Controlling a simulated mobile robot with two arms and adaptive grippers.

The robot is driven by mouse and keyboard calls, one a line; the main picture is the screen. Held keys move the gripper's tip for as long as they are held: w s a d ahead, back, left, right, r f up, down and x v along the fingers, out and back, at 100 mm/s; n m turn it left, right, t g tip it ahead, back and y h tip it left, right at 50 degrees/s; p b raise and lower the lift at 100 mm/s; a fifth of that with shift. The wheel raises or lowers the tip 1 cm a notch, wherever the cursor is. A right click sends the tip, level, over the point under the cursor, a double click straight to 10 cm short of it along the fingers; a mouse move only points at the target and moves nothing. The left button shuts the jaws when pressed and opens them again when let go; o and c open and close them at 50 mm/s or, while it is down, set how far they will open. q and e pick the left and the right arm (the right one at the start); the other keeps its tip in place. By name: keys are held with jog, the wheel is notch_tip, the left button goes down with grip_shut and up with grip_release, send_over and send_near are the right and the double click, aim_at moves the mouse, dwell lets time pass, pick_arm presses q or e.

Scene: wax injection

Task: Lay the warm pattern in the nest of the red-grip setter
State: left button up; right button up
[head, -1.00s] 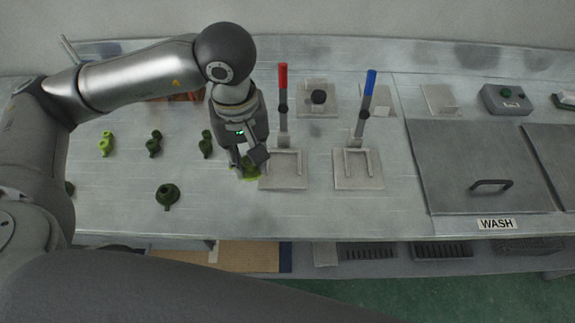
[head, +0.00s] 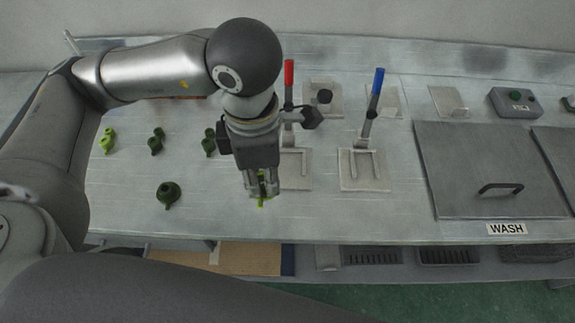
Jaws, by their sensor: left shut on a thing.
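My left gripper (head: 262,190) points down, shut on a yellow-green wax pattern (head: 261,202), of which only a small part shows between and below the fingers. It is at the front left of the red-grip setter, whose pale base plate (head: 301,180) is partly hidden by the gripper. The setter's red grip (head: 289,72) stands upright behind the wrist. I cannot tell how high the pattern is above the bench or plate. My right gripper is not in view.
A blue-grip setter (head: 364,182) stands to the right. A bright green pattern (head: 107,141) and several darker ones, such as the front dark green pattern (head: 168,193), lie at left. The wash lid (head: 480,160) is at right. The bench front is clear.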

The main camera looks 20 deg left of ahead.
pick_arm(q)
jog(key=shift+s+n, duration=0.1)
jog(key=shift+n, duration=0.2)
jog(key=w+f+p, duration=0.1)
jog(key=w+f, duration=0.2)
jog(key=w, duration=0.1)
jog(key=w+f+p, duration=0.1)
jog(key=w+f, duration=0.2)
jog(key=w, duration=0.2)
jog(key=w+f+p, duration=0.2)
jog(key=w+f, duration=0.1)
jog(key=w, duration=0.1)
jog(key=shift+w+f, duration=0.1)
jog(key=shift+w, duration=0.1)
jog(key=shift+w+f, duration=0.15)
jog(key=shift+f, duration=0.05)
jog(key=shift+w+a+f+p, duration=0.1)
jog(key=shift+f+p, duration=0.25)
jog(key=shift+p, duration=0.05)
notch_tip(320, 180, down, 3)
jog(key=shift+r+p, duration=0.2)
jog(key=shift+p, duration=0.35)
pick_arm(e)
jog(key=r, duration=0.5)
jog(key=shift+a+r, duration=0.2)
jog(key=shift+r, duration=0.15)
pick_arm(q)
jog(key=shift+f, duration=0.1)
